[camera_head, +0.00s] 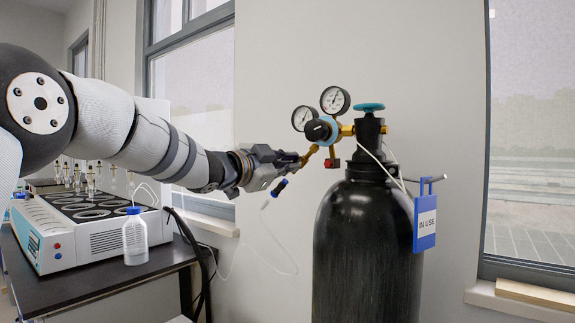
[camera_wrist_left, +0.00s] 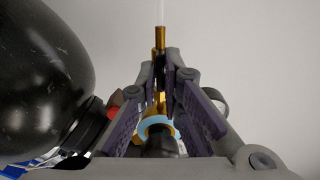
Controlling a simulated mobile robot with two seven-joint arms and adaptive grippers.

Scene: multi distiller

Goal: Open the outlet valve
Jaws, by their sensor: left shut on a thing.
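A black gas cylinder (camera_head: 365,245) stands upright with a teal handwheel (camera_head: 369,107) on top and a brass regulator beside its neck. The regulator has two round gauges (camera_head: 335,100) and a blue body with a black knob (camera_head: 318,130). My left gripper (camera_head: 298,160) is shut on the outlet valve at the lower left of the regulator, and its fingers mostly hide the valve. In the left wrist view, a brass stem (camera_wrist_left: 160,38) with a white tube shows between the fingers, and a light blue ring (camera_wrist_left: 157,122) lies beyond. My right gripper is not in view.
A blue "IN USE" tag (camera_head: 425,222) hangs at the cylinder's right. A thin white tube trails below the gripper. At left, a white multi-position apparatus (camera_head: 60,240) and a blue-capped bottle (camera_head: 135,238) stand on a dark table.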

